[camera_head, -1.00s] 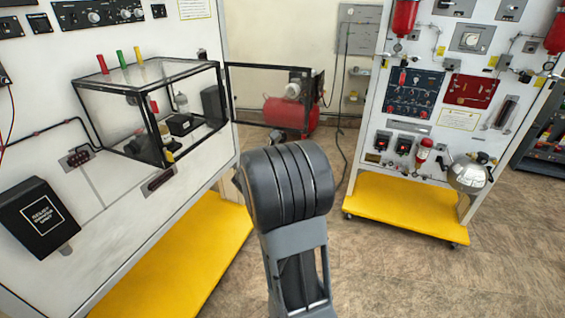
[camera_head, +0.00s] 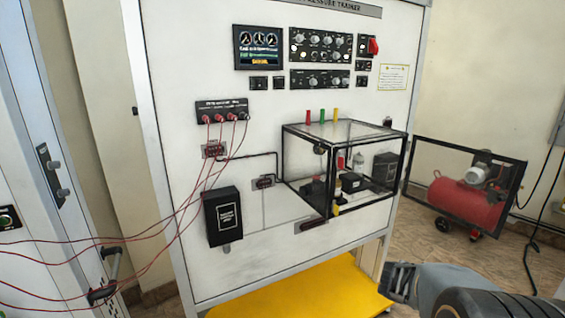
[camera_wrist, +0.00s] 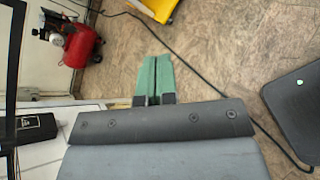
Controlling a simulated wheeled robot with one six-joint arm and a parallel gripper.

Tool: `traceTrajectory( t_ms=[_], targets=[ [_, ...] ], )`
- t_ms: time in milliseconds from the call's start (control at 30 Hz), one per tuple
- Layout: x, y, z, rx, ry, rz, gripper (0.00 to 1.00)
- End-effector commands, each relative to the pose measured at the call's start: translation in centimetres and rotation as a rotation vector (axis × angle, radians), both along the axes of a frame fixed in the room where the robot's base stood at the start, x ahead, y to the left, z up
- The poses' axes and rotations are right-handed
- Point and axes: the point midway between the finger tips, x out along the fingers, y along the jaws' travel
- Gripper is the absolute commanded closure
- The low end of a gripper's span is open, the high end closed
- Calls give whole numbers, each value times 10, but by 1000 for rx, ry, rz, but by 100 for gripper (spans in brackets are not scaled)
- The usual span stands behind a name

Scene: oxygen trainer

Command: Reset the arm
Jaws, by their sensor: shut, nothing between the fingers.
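My gripper (camera_wrist: 154,76) shows in the wrist view with its two green fingers together and nothing between them. It hangs above the brown tiled floor (camera_wrist: 215,60) and touches nothing that I can see. In the head view, part of my arm (camera_head: 450,290) is at the lower right corner, cut off by the picture's edge.
The pressure trainer panel (camera_head: 290,185) stands on a yellow base (camera_head: 310,292) close to my arm. A clear black-framed box (camera_head: 345,170) juts from it. Red wires (camera_head: 160,238) hang at the left. A red compressor (camera_head: 465,205) stands at the right; a black cable (camera_wrist: 215,85) crosses the floor.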

Motion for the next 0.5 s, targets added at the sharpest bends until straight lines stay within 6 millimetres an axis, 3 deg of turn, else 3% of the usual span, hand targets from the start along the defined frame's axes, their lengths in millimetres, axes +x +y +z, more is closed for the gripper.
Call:
traceTrajectory(
  t_ms=[100,233,500],
  targets=[
    [-22,45,-18,229,-252,-216,100],
    [-33,104,-29,477,-498,-445,100],
    [-39,218,-15,943,-813,-761,100]
  ],
)
